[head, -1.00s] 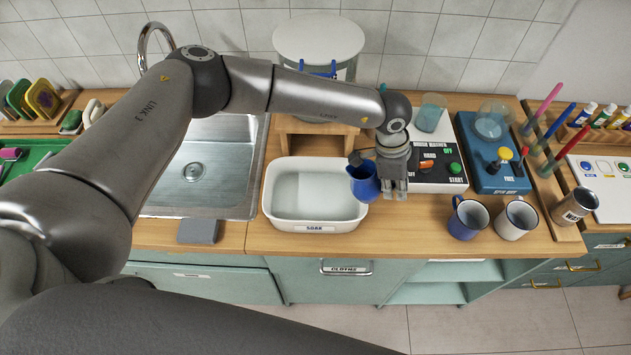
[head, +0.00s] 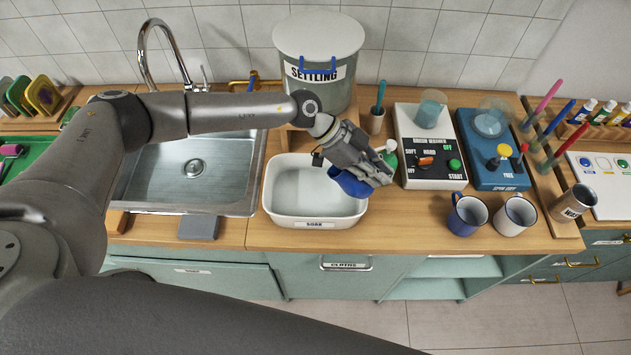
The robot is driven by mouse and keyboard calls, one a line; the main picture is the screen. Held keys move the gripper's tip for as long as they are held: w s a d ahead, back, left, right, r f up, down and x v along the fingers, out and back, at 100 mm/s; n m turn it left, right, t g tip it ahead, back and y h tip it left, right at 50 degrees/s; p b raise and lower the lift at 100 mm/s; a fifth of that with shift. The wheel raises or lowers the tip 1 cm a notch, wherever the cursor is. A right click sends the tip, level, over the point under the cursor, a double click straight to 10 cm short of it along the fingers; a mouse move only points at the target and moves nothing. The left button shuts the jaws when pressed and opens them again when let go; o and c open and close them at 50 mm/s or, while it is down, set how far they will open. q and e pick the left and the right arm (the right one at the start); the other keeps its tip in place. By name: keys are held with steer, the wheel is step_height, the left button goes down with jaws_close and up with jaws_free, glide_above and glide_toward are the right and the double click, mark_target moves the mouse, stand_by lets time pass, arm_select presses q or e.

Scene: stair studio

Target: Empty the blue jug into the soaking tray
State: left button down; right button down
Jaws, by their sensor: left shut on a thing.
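The blue jug (head: 349,183) is held by my left gripper (head: 372,180), which is shut on it. The jug is strongly tilted over the right part of the soaking tray, and the gripper's fingers hide part of it. The soaking tray (head: 316,221) is a white rectangular basin with the label SOAK on its front wall. It stands on the wooden counter, with pale liquid inside. I cannot make out a stream from the jug. My right gripper does not show.
The sink (head: 215,170) is left of the tray. Behind stands the SETTLING drum (head: 322,62). To the right are the brush washer (head: 432,150), a blue spin device (head: 490,165) and two mugs, blue (head: 467,217) and white (head: 515,217). The counter (head: 405,225) right of the tray is clear.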

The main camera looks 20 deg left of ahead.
arm_select(q)
steer(key=shift+a+r+h, duration=0.2)
steer(key=shift+r+h, duration=0.25)
steer(key=shift+h, duration=0.05)
steer(key=shift+a+h, duration=0.2)
steer(key=shift+h, duration=0.2)
